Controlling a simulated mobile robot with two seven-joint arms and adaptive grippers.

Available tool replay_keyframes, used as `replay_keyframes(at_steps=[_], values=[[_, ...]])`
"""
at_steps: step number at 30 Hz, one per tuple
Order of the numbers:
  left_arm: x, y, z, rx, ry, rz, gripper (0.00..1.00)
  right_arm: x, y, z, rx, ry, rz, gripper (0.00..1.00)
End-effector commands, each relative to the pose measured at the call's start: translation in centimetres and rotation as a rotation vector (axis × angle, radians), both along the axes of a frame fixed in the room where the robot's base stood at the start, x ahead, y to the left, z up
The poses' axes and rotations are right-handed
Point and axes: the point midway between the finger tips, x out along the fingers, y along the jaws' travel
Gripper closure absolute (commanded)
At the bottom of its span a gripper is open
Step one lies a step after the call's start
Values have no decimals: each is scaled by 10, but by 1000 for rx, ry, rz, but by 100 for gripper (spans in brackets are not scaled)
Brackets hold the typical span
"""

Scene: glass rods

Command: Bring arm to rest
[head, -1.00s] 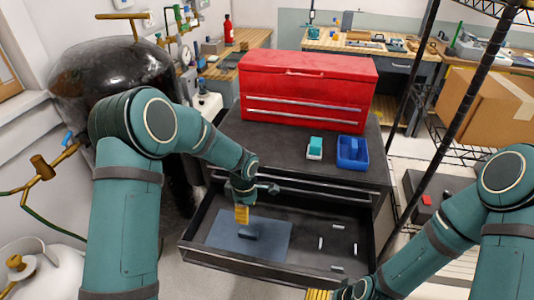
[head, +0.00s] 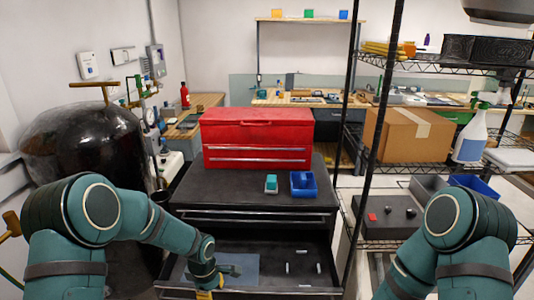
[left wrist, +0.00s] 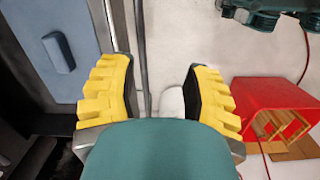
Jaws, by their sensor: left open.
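My left gripper (head: 205,292) is at the lower edge of the head view, mostly cut off, in front of the open drawer's left part. In the left wrist view its yellow fingers (left wrist: 160,95) are spread apart with nothing between them, over the pale floor beside the drawer. My left arm (head: 150,225) comes in bent from the left. My right arm (head: 430,255) is bent at the lower right, and its gripper is outside the view.
The open drawer (head: 265,249) holds a blue-grey mat (head: 247,264) and several short pale rods. A blue block (left wrist: 58,52) lies on the mat. A red toolbox (head: 257,138), a small teal-and-white item (head: 271,184) and a blue bin (head: 303,185) stand on the cabinet.

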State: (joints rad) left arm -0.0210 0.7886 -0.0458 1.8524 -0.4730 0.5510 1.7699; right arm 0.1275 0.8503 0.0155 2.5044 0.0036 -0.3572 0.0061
Motion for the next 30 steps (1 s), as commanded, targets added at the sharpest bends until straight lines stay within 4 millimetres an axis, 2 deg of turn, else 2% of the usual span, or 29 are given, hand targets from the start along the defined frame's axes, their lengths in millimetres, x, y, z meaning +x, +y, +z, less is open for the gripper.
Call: replay_keyframes(at_steps=[3,12,21,25,30], values=[[-24,-15,-19,-71,-18,-162,51,1,0,0,0,-2,-1,0],[-95,-48,-55,-210,-163,-617,51,1,0,0,0,-1,0,0],[-163,-57,-69,-185,-331,-1019,51,1,0,0,0,-1,0,0],[-180,-56,-70,-153,-367,-1128,51,1,0,0,0,-1,0,0],[-188,-55,-70,-131,-383,-1185,51,1,0,0,0,-1,0,0]])
